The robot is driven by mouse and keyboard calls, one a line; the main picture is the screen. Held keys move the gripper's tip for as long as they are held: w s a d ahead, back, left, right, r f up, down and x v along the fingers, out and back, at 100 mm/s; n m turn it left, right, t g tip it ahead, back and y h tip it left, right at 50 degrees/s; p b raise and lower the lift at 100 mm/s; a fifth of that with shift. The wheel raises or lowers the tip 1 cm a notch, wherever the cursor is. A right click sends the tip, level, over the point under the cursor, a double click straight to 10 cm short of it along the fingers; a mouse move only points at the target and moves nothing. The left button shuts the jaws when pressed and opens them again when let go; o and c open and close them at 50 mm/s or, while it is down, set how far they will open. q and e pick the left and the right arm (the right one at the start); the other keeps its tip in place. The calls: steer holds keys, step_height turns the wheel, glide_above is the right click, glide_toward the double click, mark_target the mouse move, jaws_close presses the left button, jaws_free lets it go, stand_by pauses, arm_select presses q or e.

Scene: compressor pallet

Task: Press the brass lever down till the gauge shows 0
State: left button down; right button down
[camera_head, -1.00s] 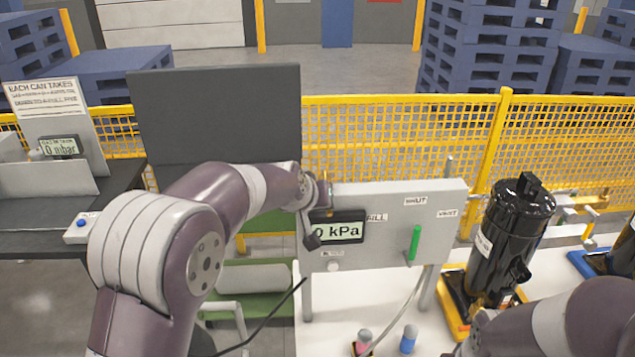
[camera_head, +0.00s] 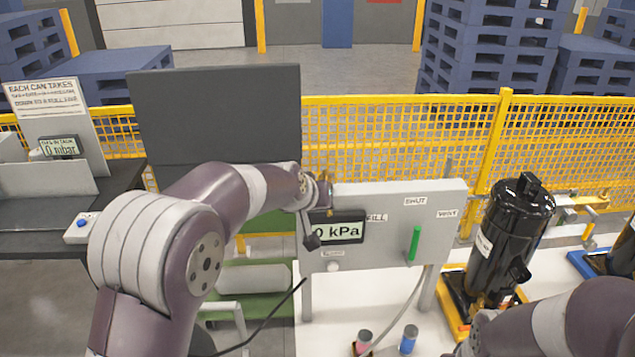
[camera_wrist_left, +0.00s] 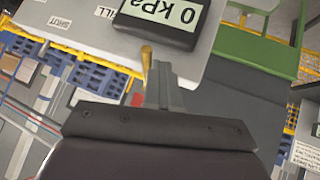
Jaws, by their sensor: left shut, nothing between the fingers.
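The brass lever (camera_wrist_left: 147,62) shows in the left wrist view as a short gold bar at the edge of the grey panel. My left gripper (camera_wrist_left: 160,72) is shut and empty, with its fingertips right beside the lever. I cannot tell whether they touch it. The gauge (camera_head: 338,231) on the panel (camera_head: 385,197) reads 0 kPa in the head view, its left end partly behind my left arm. The same gauge (camera_wrist_left: 165,18) appears upside down in the left wrist view and also reads 0 kPa. My right arm enters at lower right; its gripper is out of frame.
A green handle (camera_head: 414,243) is on the panel's right part, near the SHUT and VENT labels. A black compressor (camera_head: 508,240) stands right of the panel. Red and blue capped pieces (camera_head: 408,339) stand on the white surface in front. A yellow mesh fence (camera_head: 400,135) runs behind.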

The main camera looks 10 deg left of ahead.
steer(key=shift+r, duration=0.15)
stand_by(0.3)
steer(key=shift+r+p, duration=0.55)
steer(key=shift+p, duration=0.15)
